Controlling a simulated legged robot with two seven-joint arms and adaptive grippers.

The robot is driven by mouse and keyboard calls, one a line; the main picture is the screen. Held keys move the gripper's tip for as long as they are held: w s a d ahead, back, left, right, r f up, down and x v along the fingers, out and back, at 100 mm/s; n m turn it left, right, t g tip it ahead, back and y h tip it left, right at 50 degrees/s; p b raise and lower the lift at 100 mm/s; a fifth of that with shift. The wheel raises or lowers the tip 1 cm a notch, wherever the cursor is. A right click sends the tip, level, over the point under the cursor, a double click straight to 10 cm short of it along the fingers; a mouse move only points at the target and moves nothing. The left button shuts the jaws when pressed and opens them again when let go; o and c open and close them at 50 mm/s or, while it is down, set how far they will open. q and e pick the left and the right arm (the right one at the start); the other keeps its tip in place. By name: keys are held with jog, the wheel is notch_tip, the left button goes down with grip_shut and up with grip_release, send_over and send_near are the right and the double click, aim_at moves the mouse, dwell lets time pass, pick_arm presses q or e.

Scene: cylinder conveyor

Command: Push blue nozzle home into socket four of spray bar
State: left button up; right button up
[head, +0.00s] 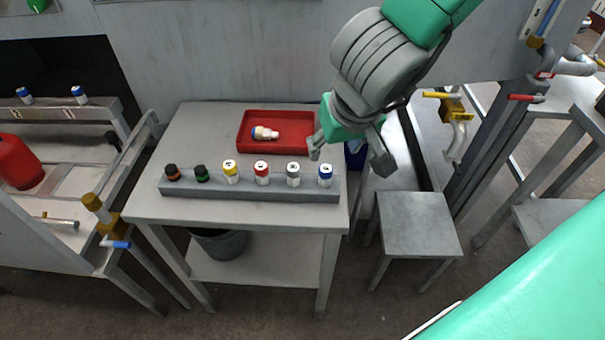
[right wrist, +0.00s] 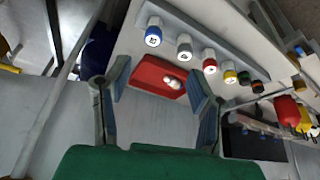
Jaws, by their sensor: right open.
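The spray bar (head: 250,190) is a long grey block along the front of the grey table, with several nozzles standing in a row on it. The blue nozzle (head: 326,175), white with a blue top, stands upright at its right end; how deep it sits cannot be told. It also shows in the right wrist view (right wrist: 153,36). The grey nozzle (head: 293,174) is beside it. My right gripper (head: 349,157) is open and empty, above and behind the bar's right end, apart from the blue nozzle. It also shows in the right wrist view (right wrist: 158,78). My left gripper is not in view.
The red nozzle (head: 261,172) and yellow nozzle (head: 230,171) stand farther left. A grey stool (head: 418,222) is right of the table. The table's left rear is clear.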

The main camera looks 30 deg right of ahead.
aim_at(325, 170)
jog(key=b+x, duration=0.1)
jog(key=x, duration=0.1)
jog(key=b+x, duration=0.1)
jog(key=x, duration=0.2)
jog(key=b+x, duration=0.1)
jog(key=x, duration=0.2)
jog(key=shift+d+b, duration=0.3)
jog(key=shift+b, duration=0.1)
jog(key=shift+w+a+f, duration=0.2)
jog(key=shift+f, duration=0.05)
jog(key=shift+w+d+f+b, duration=0.1)
jog(key=shift+f+b, duration=0.2)
jog(key=b+x, duration=0.1)
jog(key=x, duration=0.1)
jog(key=d+b+x, duration=0.1)
jog(key=x, duration=0.1)
jog(key=shift+r, duration=0.1)
jog(key=shift+w+d+f, duration=0.1)
jog(key=shift+w+f, duration=0.05)
jog(key=shift+f, duration=0.15)
jog(key=shift+w+d, duration=0.1)
jog(key=shift+r, duration=0.1)
jog(key=c, duration=0.3)
jog(key=shift+a, duration=0.2)
jog(key=c, duration=0.7)
jog(key=shift+a, duration=0.15)
jog(key=shift+c, duration=0.6)
